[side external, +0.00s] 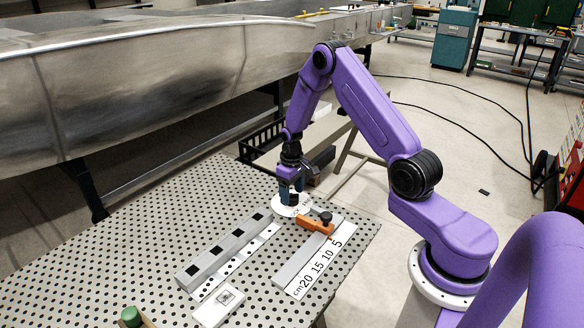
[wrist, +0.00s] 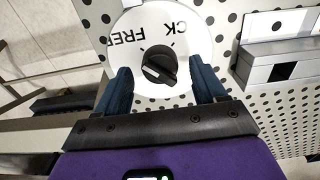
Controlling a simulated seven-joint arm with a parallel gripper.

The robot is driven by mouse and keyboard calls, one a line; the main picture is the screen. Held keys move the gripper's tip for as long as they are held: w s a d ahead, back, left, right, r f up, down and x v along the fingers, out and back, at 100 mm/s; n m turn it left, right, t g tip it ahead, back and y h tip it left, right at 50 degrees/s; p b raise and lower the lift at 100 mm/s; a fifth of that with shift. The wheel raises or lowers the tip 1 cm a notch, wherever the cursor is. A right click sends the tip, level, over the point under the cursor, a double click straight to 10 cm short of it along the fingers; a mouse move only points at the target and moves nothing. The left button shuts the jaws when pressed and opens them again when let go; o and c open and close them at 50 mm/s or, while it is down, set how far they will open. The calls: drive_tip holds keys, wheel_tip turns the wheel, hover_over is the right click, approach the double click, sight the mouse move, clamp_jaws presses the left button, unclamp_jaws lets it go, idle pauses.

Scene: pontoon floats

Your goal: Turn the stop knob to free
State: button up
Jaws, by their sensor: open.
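The stop knob (wrist: 158,66) is black and ridged, at the middle of a round white dial (wrist: 122,22). FREE is printed on the dial's left part, and letters ending in CK show on its right. A pale mark lies on the knob's lower left; I cannot tell for sure which word the knob points to. My gripper (wrist: 162,80) is open, with one blue finger on each side of the knob and visible gaps between. In the side external view my gripper (side external: 291,194) points down over the white dial (side external: 284,211) and hides the knob.
An orange slider (side external: 314,225) with a black knob sits on a cm ruler (side external: 317,265), right beside the dial. A grey bar (side external: 225,250) with black squares lies to the left. A white plate (side external: 217,308) and a green knob (side external: 131,315) are near the front of the perforated table (side external: 135,240).

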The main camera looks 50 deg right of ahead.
sight(292, 194)
wheel_tip(292, 194, up, 16)
drive_tip(key=shift+r, duration=0.2)
idle(0.4)
drive_tip(key=s+a+r+n, duration=0.25)
drive_tip(key=s+a, duration=0.35)
drive_tip(key=a, duration=0.3)
drive_tip(key=s+a+r+n, duration=0.2)
drive_tip(key=s+a+n, duration=0.25)
drive_tip(key=a, duration=0.45)
drive_tip(key=s+a+r+n, duration=0.1)
drive_tip(key=s+n, duration=0.4)
drive_tip(key=s, duration=1.6)
drive_tip(key=shift+s+a, duration=0.35)
drive_tip(key=shift+a, duration=0.3)
